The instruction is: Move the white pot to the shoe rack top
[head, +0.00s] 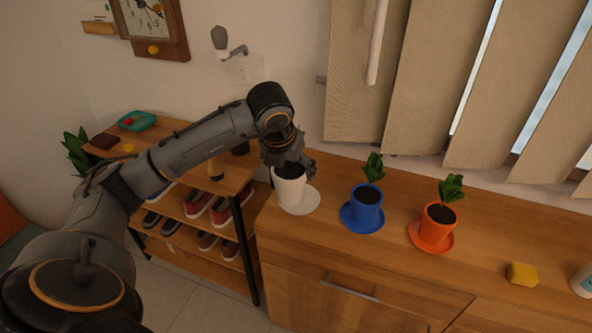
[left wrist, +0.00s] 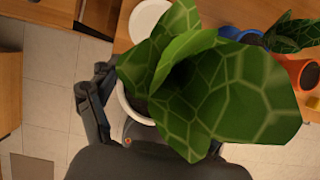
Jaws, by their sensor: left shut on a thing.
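The white pot (head: 291,193) with dark soil is at the left end of the wooden cabinet, in front of the left part of its white saucer (head: 311,203). My left gripper (head: 290,162) is shut on the pot at its upper part. In the left wrist view the pot's white rim (left wrist: 124,101) is beside a dark finger, and its large green leaves (left wrist: 215,85) hide most of it. The saucer (left wrist: 149,17) shows apart from the pot there. The shoe rack top (head: 233,178) is left of the cabinet, partly hidden by my left arm. My right gripper is out of view.
A blue pot (head: 366,209) and an orange pot (head: 437,228) with plants stand right of the saucer, then a yellow sponge (head: 522,274). The rack top holds a teal tray (head: 137,121) and small items at its far left. Shoes fill the lower shelves.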

